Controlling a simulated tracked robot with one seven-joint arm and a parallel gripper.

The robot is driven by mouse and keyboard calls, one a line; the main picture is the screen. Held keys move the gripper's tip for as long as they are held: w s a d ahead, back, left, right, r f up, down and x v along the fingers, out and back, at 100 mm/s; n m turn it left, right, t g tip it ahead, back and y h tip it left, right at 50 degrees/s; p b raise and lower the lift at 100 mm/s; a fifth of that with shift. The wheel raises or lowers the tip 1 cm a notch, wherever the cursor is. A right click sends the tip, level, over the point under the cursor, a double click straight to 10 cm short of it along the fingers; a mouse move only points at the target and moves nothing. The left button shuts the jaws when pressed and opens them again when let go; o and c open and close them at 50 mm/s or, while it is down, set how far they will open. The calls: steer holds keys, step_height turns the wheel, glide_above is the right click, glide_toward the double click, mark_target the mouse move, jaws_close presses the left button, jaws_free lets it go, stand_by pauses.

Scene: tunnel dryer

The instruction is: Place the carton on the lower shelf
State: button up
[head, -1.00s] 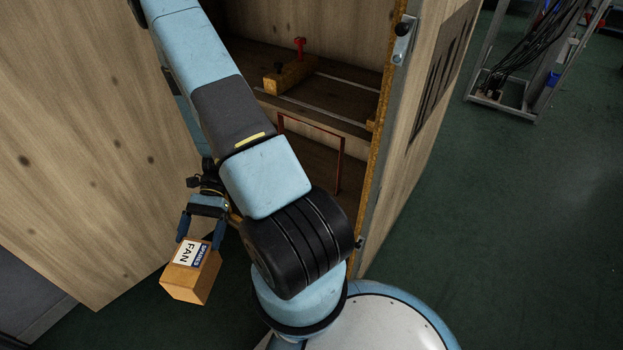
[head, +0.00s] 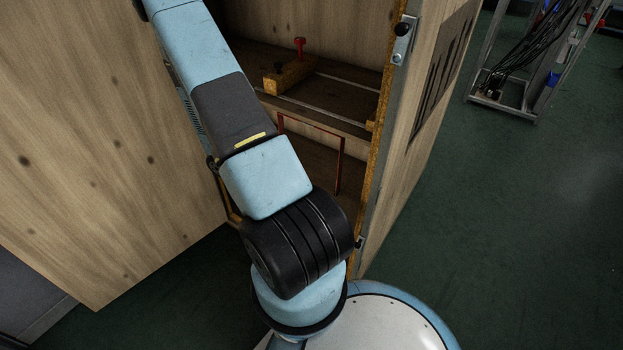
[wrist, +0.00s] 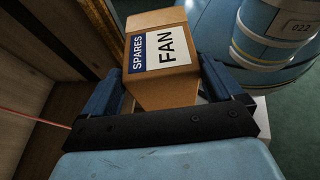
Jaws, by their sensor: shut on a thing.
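The carton (wrist: 157,20) is a small brown box with a white and blue label reading "SPARES FAN". In the wrist view it sits between the blue fingers of my gripper (wrist: 160,82), which is shut on it. In the head view the carton and gripper are hidden behind my arm. The lower shelf (head: 322,160) shows to the right of my arm inside the wooden cabinet, with a thin red outline (head: 341,165) standing out on it. Part of this shelf is hidden by my arm.
The upper shelf (head: 345,100) bears a wooden block (head: 290,76) with a red knob. The open wooden door (head: 90,150) is at left and the cabinet's side wall (head: 425,130) at right. A metal rack (head: 510,70) stands on the green floor, clear at right.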

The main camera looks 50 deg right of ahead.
steer(key=w+d+f+n+t+h, duration=0.1)
steer(key=w+d+n+t+h, duration=0.4)
steer(key=d+n+h, duration=0.4)
steer(key=w+d+f+n+t+h, duration=0.1)
steer(key=w+d+f+n+t, duration=0.4)
steer(key=w+f+n+t, duration=0.35)
steer(key=w+d+f, duration=0.2)
steer(key=d+f, duration=0.3)
steer(key=d, duration=0.1)
steer(key=w+d+f+m, duration=0.1)
steer(key=w+d+f, duration=0.2)
steer(key=d+f, duration=0.3)
steer(key=shift+w+d+f+t, duration=0.15)
steer(key=shift+w+d+t, duration=0.15)
steer(key=shift+d+t, duration=0.2)
steer(key=o, duration=1.7)
steer(key=shift+a, duration=0.15)
